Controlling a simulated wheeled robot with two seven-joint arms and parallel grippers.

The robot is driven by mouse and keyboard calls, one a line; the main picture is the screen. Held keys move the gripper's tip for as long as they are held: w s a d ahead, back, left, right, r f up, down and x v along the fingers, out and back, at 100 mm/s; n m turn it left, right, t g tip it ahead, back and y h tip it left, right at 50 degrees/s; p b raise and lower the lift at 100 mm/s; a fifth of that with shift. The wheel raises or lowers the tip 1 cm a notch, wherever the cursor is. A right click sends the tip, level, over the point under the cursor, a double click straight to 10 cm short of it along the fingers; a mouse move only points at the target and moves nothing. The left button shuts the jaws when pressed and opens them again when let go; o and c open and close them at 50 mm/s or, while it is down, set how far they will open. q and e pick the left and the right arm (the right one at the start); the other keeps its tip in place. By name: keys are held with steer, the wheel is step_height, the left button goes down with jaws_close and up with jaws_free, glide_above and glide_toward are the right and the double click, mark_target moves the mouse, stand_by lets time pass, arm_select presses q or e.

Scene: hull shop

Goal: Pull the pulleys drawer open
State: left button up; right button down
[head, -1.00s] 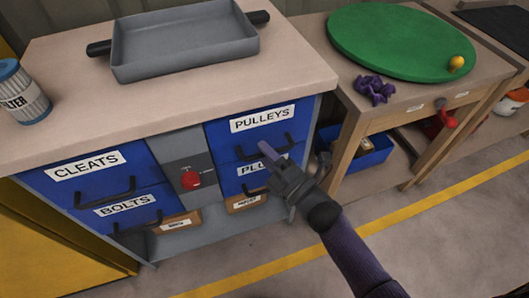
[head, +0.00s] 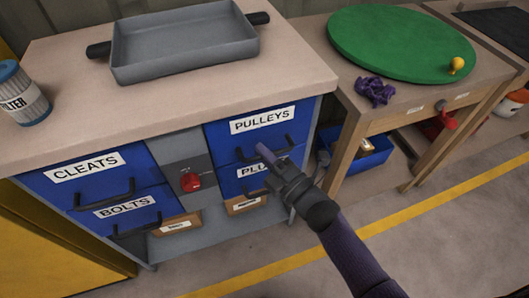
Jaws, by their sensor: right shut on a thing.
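The blue pulleys drawer (head: 230,133) is at the upper right of the cabinet, under a white PULLEYS label. Its front looks level with the cabinet face, so it appears closed. My right gripper (head: 266,154) is at the drawer's dark bar handle (head: 289,143) and shut on it; the fingers and hand hide part of the handle. The hand also covers part of the PLU... label on the drawer below (head: 230,181). My left gripper is not in view.
The cleats drawer (head: 60,188) and bolts drawer (head: 148,213) are at left, with a red switch (head: 190,181) between the columns. A grey tray (head: 185,50) and filter can (head: 22,95) stand on top. A wooden table (head: 350,150) is close at right. The floor in front is clear.

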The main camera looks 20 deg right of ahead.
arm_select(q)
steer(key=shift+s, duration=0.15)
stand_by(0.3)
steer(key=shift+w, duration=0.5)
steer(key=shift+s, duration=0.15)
